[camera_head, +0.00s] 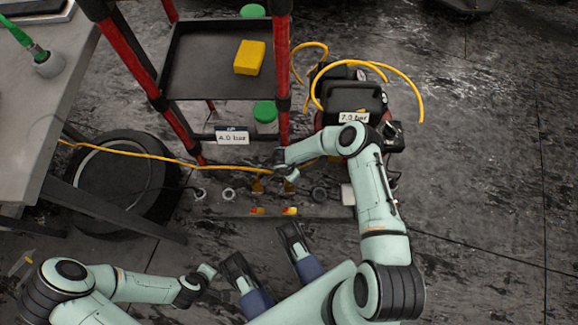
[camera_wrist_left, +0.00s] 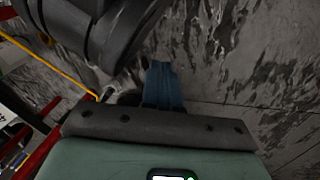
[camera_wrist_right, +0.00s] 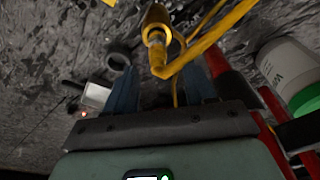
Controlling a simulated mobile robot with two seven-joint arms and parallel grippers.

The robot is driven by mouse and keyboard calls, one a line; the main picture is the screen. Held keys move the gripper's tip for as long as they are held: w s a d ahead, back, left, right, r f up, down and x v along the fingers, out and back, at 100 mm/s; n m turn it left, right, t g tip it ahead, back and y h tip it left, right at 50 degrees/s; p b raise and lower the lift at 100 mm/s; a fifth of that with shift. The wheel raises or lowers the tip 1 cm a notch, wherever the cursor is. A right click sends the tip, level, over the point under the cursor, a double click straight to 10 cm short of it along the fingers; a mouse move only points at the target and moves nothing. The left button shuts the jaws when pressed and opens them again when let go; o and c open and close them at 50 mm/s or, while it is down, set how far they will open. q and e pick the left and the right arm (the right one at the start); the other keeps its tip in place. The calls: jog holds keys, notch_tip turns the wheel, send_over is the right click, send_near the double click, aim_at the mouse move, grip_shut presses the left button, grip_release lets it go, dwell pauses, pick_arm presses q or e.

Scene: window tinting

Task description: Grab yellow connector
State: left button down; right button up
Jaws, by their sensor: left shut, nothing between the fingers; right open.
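In the right wrist view a brass-yellow connector (camera_wrist_right: 155,38) on a yellow hose (camera_wrist_right: 205,40) lies just ahead of my right fingers. My right gripper (camera_wrist_right: 161,80) is open, with one blue finger on each side and an empty gap; the connector appears beyond the fingertips. In the head view my right gripper (camera_head: 285,165) is low over the floor by the rack, at the end of the yellow hose (camera_head: 150,154); its fingers are hidden there. My left gripper (camera_head: 207,272) is at lower left, away from the connector. In the left wrist view its blue fingers (camera_wrist_left: 163,68) are together and empty.
A red and black rack (camera_head: 215,85) holds a yellow block (camera_head: 249,57). A compressor (camera_head: 350,100) marked 7.0 bar stands to its right with a looped yellow hose (camera_head: 405,85). A black tire (camera_head: 115,190) and a table (camera_head: 45,110) are at left. Floor at far right is clear.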

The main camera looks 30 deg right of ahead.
jog(key=f, duration=0.2)
jog(key=f+b, duration=0.1)
jog(key=f, duration=0.1)
jog(key=shift+d+f, duration=0.2)
jog(key=shift+f, duration=0.1)
jog(key=shift+r, duration=0.1)
grip_shut()
pick_arm(q)
jog(key=shift+g, duration=0.7)
jog(key=s+f, duration=0.1)
jog(key=s, duration=0.1)
jog(key=s+f, duration=0.1)
jog(key=shift+s+a+f, duration=0.15)
jog(key=shift+a+f, duration=0.1)
jog(key=shift+f, duration=0.1)
